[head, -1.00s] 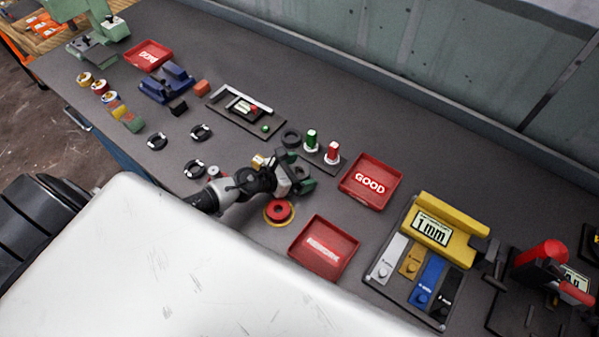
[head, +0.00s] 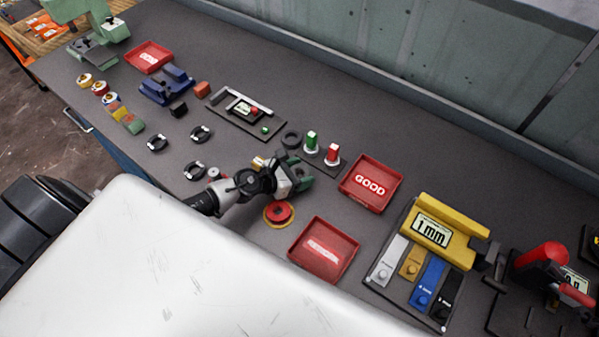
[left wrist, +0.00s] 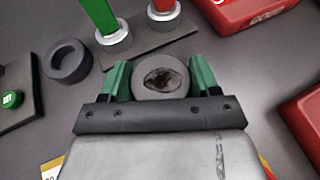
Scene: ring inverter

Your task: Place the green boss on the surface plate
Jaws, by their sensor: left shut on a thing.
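My left gripper (head: 298,174) is shut on a grey round piece (left wrist: 160,76) with a dark, rough hollow in its top. In the left wrist view the piece sits between the two green fingers (left wrist: 160,80). In the head view the hand hides it. A green upright cylinder (head: 311,140) stands in a pale collar on a dark plate (left wrist: 150,45), beside a red one (head: 333,152). I cannot tell which thing is the green boss, or which plate is the surface plate. My right gripper is not in view.
A dark ring (head: 291,138) lies beside the cylinders' plate. A flat panel (head: 240,112) with a green button is behind. The GOOD tray (head: 370,185) and another red tray (head: 324,250) are to the right. A red button (head: 279,214) is in front of the hand.

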